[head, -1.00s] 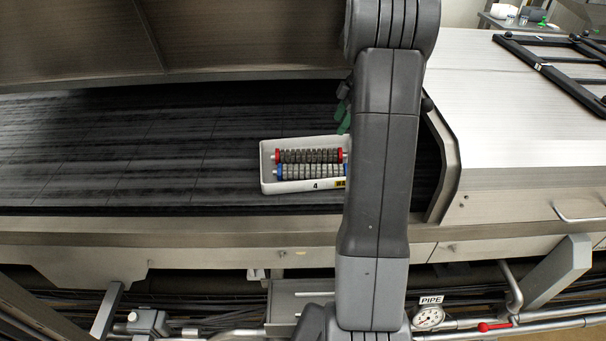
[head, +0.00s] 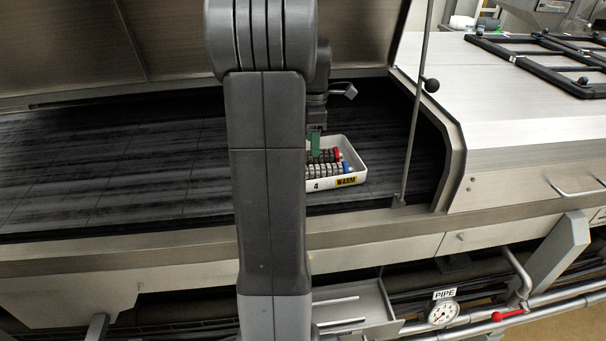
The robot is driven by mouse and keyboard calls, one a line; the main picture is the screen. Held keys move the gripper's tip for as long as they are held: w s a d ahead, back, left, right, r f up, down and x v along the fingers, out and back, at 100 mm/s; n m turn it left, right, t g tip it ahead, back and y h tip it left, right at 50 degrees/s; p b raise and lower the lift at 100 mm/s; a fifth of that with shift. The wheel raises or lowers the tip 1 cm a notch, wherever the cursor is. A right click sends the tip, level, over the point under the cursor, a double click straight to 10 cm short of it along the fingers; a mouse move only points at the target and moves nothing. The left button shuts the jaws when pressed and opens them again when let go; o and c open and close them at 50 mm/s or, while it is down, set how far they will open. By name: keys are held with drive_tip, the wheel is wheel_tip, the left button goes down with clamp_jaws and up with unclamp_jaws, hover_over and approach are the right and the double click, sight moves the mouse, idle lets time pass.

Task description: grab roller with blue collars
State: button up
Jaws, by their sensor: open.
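The roller with blue collars (head: 326,171) lies in the front of a white tray (head: 362,174); one blue collar shows at its right end. A roller with red collars (head: 327,155) lies behind it in the same tray. The left part of the tray and the rollers' left ends are hidden behind my arm. My gripper (head: 315,152) is open, with a green finger pointing down at the tray beside the rollers in the picture. I cannot tell whether it touches either roller.
The tray, marked 4 and WARM, stands on the dark belt (head: 160,160) under the raised hood (head: 110,40). A thin upright rod (head: 416,120) stands to the right. Below are an open drawer (head: 355,308) and a pipe gauge (head: 443,312).

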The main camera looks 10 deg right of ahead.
wheel_tip(320, 180, down, 10)
drive_tip(key=shift+w+a+r+p, duration=0.15)
drive_tip(key=shift+r+p, duration=0.1)
drive_tip(key=shift+p, duration=0.5)
drive_tip(key=shift+c, duration=0.3)
drive_tip(key=shift+r, duration=0.1)
drive_tip(key=c, duration=0.9)
